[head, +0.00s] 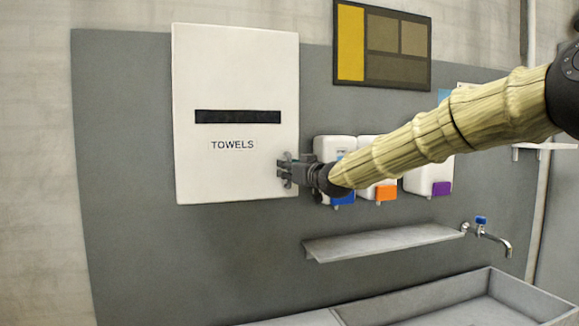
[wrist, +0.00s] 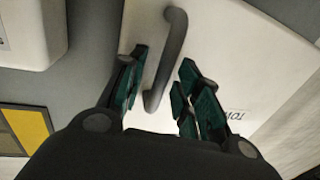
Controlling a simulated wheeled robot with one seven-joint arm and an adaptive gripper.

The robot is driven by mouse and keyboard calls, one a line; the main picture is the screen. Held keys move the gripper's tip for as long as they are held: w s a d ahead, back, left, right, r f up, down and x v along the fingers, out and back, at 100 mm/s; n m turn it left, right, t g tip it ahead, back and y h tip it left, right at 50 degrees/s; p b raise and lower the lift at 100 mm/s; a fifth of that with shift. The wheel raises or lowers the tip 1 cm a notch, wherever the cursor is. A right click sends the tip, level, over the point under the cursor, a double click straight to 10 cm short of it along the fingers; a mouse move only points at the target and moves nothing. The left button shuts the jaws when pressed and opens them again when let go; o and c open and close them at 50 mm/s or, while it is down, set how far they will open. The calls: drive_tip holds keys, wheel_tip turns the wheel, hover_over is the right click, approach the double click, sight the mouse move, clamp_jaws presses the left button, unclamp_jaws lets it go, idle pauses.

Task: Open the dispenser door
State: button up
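The white towel dispenser (head: 235,75) is fixed to the grey wall panel, with a dark slot and the word TOWELS on its front. Its door looks shut. My gripper (head: 287,170) is at the dispenser's lower right edge. In the wrist view the dispenser front (wrist: 225,50) fills much of the picture, with upside-down lettering at the right. A dark grey curved handle (wrist: 178,28) stands on it. My gripper (wrist: 163,62) is open there, with its green-padded fingers on either side of the handle and gaps showing. The handle is hidden in the head view.
Several white soap dispensers (head: 330,148) with coloured tabs hang just right of the towel dispenser, partly behind my arm. Below are a metal shelf (head: 385,241), a tap (head: 490,236) and a sink trough (head: 440,305). A framed board (head: 382,45) hangs above. The wall left of the dispenser is clear.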

idle(0.3)
clamp_jaws()
drive_tip(key=shift+a, duration=0.1)
